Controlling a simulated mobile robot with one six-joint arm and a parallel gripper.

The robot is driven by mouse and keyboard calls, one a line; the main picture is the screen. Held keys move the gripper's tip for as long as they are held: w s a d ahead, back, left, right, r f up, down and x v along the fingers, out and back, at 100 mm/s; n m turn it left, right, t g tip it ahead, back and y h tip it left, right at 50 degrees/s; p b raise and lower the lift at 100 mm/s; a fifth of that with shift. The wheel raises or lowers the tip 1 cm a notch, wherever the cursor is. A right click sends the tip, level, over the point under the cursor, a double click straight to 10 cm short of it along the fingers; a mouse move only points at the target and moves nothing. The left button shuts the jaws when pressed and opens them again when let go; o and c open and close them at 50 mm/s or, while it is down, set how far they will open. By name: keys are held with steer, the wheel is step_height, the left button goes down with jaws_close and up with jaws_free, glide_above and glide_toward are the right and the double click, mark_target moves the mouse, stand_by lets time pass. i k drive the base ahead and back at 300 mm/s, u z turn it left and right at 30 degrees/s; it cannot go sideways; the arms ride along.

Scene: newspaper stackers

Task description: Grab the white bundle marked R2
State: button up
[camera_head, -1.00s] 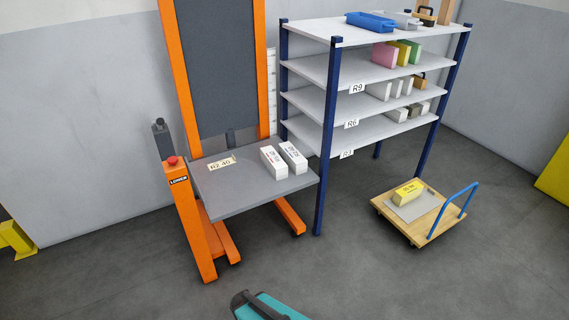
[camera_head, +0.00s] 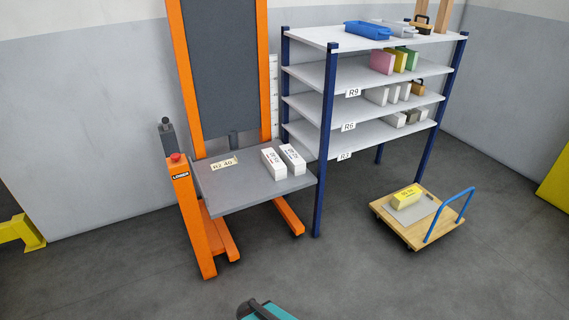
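Two white bundles lie side by side on the grey platform (camera_head: 240,199) of an orange lift. The left white bundle (camera_head: 274,163) and the right white bundle (camera_head: 292,159) both carry small print that is too small to read, so I cannot tell which is marked R2. A label reading "R2 40" (camera_head: 224,164) lies flat on the same platform, left of the bundles. My gripper cannot be made out in this view.
A blue-post shelf rack (camera_head: 330,150) stands right of the lift, holding several blocks and a blue tray (camera_head: 368,30). A wooden cart (camera_head: 400,233) with a blue handle carries a yellow bundle (camera_head: 406,196). The floor in front is mostly clear.

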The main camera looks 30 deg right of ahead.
mark_target(296, 164)
steer(key=z, duration=0.15)
steer(key=i, duration=0.95)
steer(key=u, duration=0.1)
